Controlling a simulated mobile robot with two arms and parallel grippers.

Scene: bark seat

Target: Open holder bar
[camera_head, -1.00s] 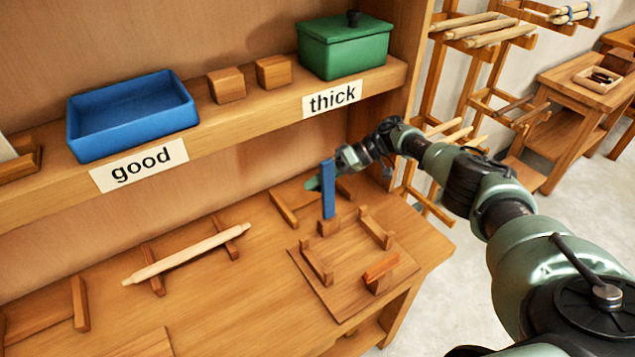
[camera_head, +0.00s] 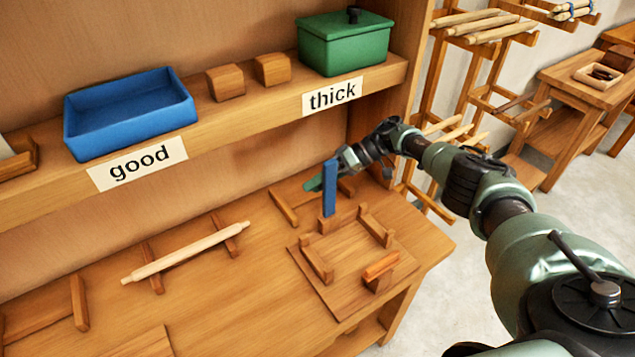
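The holder (camera_head: 340,292) is a wooden board with upright blocks on the right part of the bench. Its blue bar (camera_head: 329,188) stands upright at the back of the board. An orange-topped block (camera_head: 381,266) stands at its front right. My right gripper (camera_head: 316,183) is behind and beside the upper part of the blue bar, partly hidden by it. I cannot tell whether the gripper touches the bar or whether its fingers are open. My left gripper is not in view.
A pale turned stick (camera_head: 187,253) rests on two wooden supports at the left. On the shelf above are a blue tray (camera_head: 130,145), two wooden blocks and a green lidded box (camera_head: 345,55). Racks with sticks stand at the right. Bench space between stick and holder is clear.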

